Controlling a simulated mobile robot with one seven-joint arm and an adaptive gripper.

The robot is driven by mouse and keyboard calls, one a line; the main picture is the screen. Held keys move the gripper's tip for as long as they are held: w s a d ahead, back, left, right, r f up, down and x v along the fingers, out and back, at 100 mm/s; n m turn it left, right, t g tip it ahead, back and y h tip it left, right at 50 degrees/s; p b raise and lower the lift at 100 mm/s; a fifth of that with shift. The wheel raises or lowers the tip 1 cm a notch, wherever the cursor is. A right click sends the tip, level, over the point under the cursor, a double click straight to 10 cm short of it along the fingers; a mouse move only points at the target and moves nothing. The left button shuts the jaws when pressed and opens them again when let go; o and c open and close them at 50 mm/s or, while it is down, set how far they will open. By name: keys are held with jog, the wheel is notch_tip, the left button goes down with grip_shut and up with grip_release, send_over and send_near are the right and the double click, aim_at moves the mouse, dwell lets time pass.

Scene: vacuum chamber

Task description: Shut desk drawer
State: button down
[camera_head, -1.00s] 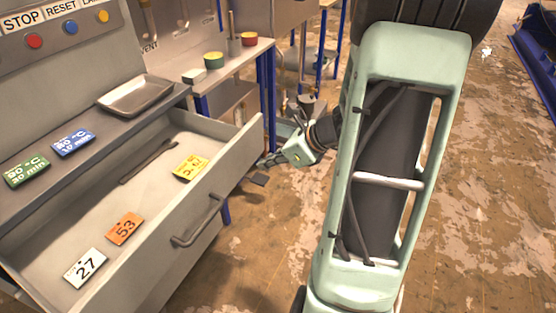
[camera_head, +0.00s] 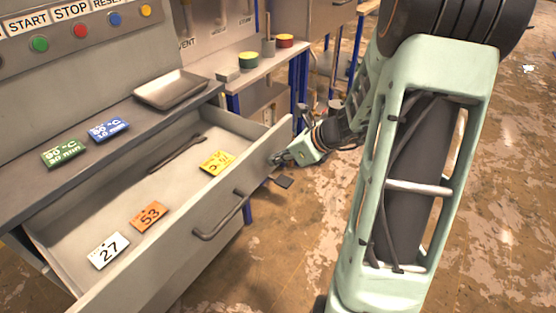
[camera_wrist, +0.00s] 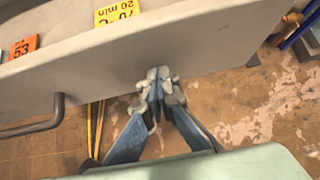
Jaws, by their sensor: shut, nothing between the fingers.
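The grey desk drawer (camera_head: 185,243) is pulled well out, with its bar handle (camera_head: 221,216) on the front panel. In it lie a white card 27 (camera_head: 109,250), an orange card 53 (camera_head: 150,215), a yellow card (camera_head: 216,163) and a dark thin tool (camera_head: 177,154). My gripper (camera_head: 275,159) is shut and empty, at the outer face of the drawer front near its right end, well right of the handle. In the wrist view the shut fingertips (camera_wrist: 160,76) overlap the lower part of the drawer front (camera_wrist: 190,50); I cannot tell whether they touch it.
The desk top above holds a metal tray (camera_head: 172,90), a green card (camera_head: 63,153) and a blue card (camera_head: 109,129). A side bench with blue legs (camera_head: 232,108) stands behind the drawer's right end. Open floor (camera_head: 270,270) lies in front of the drawer.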

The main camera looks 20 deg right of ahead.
jog(key=p, duration=0.7)
send_over(208, 144)
jog(key=shift+s+d, duration=0.15)
jog(key=shift+d, duration=0.05)
jog(key=shift+w+a+r, duration=0.15)
jog(key=shift+w, duration=0.05)
jog(key=shift+w+a+r, duration=0.1)
jog(key=shift+r, duration=0.05)
